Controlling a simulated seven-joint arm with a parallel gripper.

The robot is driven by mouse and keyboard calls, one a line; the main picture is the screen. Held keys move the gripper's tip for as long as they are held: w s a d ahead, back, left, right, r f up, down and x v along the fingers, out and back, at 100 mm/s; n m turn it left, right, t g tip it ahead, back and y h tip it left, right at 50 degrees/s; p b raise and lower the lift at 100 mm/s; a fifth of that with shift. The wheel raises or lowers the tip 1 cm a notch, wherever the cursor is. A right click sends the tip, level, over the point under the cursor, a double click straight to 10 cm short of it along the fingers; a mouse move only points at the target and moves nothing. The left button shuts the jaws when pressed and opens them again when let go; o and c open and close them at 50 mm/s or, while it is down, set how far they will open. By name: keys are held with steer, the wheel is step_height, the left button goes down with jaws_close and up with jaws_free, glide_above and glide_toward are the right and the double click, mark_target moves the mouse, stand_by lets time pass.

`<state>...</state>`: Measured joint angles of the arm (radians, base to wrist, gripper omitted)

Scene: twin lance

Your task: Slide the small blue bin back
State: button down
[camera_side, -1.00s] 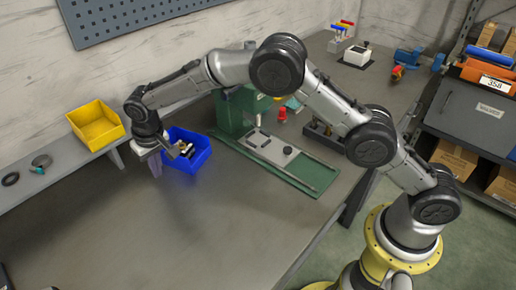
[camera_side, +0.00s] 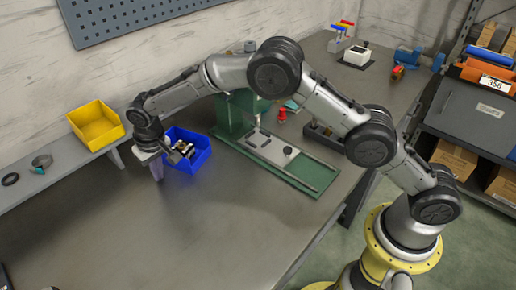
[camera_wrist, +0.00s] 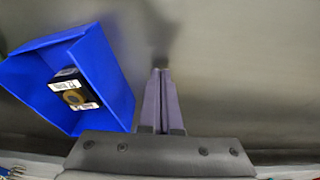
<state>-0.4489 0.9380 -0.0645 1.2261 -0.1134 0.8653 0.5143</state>
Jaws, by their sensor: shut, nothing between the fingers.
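The small blue bin (camera_side: 202,158) stands on the grey workbench, left of the green machine in the side view. In the wrist view the bin (camera_wrist: 112,80) is at the left, open side up, with a black item with a white label (camera_wrist: 75,90) inside. My gripper (camera_side: 157,175) is shut and empty, pointing down just left of the bin in the side view. In the wrist view its fingers (camera_wrist: 162,75) are beside the bin's right wall with a narrow gap showing. I cannot tell whether the fingertips touch the bench.
A yellow bin (camera_side: 97,124) sits on the grey ledge (camera_side: 65,175) behind the gripper, with small ring-shaped items nearby. The green machine (camera_side: 238,110) and its base plate (camera_side: 290,165) stand right of the blue bin. The front of the bench is clear.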

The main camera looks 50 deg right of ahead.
mark_target(170, 169)
steer(key=shift+f, duration=0.35)
stand_by(0.3)
steer(key=shift+r, duration=0.25)
stand_by(0.5)
steer(key=shift+w+d, duration=0.25)
steer(key=shift+d, duration=0.75)
steer(key=shift+w+d, duration=0.2)
steer(key=shift+d, duration=0.75)
steer(key=shift+d, duration=0.15)
steer(key=shift+w+d, duration=0.15)
steer(key=shift+d, duration=0.35)
steer(key=shift+a, duration=0.35)
